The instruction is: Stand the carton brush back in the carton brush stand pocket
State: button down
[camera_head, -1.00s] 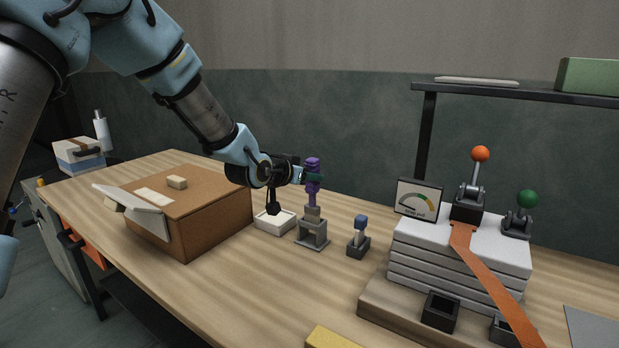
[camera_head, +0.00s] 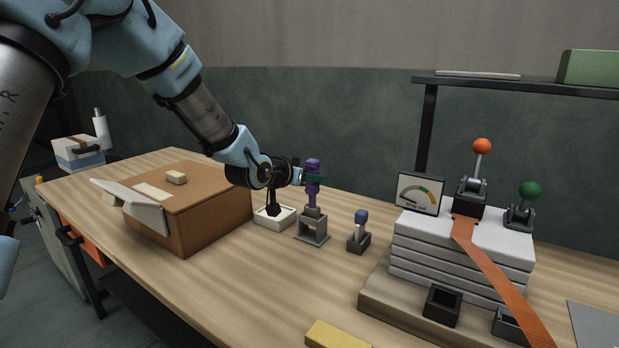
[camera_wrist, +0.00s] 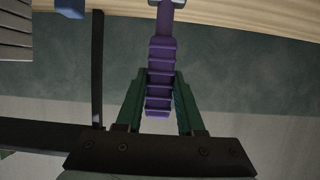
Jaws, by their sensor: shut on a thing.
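The carton brush, with its purple ribbed handle (camera_head: 313,170), stands upright in my gripper (camera_head: 312,179). The gripper's green fingers are shut on the handle from both sides; the handle (camera_wrist: 160,75) also shows between the fingertips (camera_wrist: 160,90) in the wrist view. The grey carton brush stand (camera_head: 313,236) is directly under the brush on the bench. The brush's lower grey-beige part meets the stand's top in the head view. I cannot tell how deep it sits in the pocket, whose inside is hidden.
A white tray with a black-handled tool (camera_head: 272,213) is close left of the stand, and a small blue-topped holder (camera_head: 359,232) close right. A brown carton (camera_head: 205,215) is farther left. A lever console (camera_head: 460,260) stands right.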

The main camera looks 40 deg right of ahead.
aim_at(309, 190)
jog(key=shift+f+b, duration=1.75)
jog(key=shift+f, duration=0.1)
dwell(0.6)
jog(key=shift+c, duration=2.2)
grip_release()
jog(key=p+v, duration=0.2)
jog(key=v, duration=0.6)
jog(key=v, duration=1.1)
jog(key=shift+b, duration=0.35)
dwell(0.4)
